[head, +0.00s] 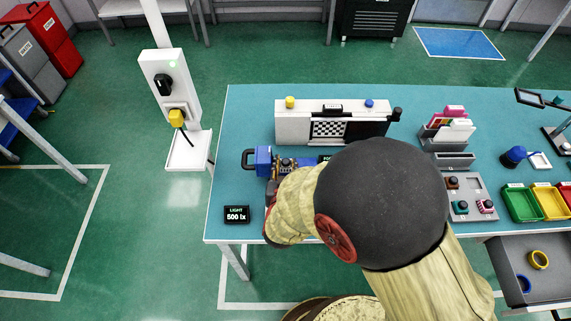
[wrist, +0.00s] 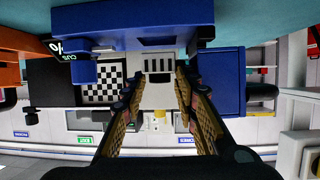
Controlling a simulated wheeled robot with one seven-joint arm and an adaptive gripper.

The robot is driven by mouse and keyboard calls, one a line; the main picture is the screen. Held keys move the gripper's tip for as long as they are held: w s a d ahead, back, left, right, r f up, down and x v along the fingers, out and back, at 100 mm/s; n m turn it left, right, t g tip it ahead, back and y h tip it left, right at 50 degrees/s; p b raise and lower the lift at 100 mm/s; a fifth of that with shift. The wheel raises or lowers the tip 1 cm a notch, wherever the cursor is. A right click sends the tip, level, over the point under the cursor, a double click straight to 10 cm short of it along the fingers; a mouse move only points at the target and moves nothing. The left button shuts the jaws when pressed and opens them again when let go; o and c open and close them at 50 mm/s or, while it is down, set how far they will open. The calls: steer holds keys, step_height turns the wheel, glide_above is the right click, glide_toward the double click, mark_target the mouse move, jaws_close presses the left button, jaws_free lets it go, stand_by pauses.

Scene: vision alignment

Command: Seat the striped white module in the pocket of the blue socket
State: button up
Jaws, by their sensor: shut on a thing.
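The white module (wrist: 155,95) with black stripes is between my two fingers in the wrist view. My gripper (wrist: 159,76) is shut on it, one finger on each side. Blue parts of the socket (wrist: 130,18) stretch across the top of the wrist view, close to the striped end of the module. I cannot tell whether the module is inside the pocket or just in front of it. In the head view, my gripper (head: 285,164) is at the blue fixture (head: 263,158) on the left of the table. My arm hides most of the socket and the module there.
A white panel (head: 290,122) with a checkerboard stands behind the fixture. A black light sign (head: 237,214) is at the table's front left. To the right are a card holder (head: 454,160), a grey button box (head: 461,210) and coloured bins (head: 519,205). The back-left tabletop is clear.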

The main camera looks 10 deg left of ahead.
steer(key=shift+f+b, duration=0.7)
steer(key=shift+f, duration=0.5)
steer(key=o, duration=1.2)
steer(key=shift+o, duration=0.2)
steer(key=v, duration=1)
steer(key=shift+s+r, duration=0.15)
steer(key=shift+s, duration=0.05)
steer(key=shift+v, duration=0.75)
steer(key=shift+d, duration=0.15)
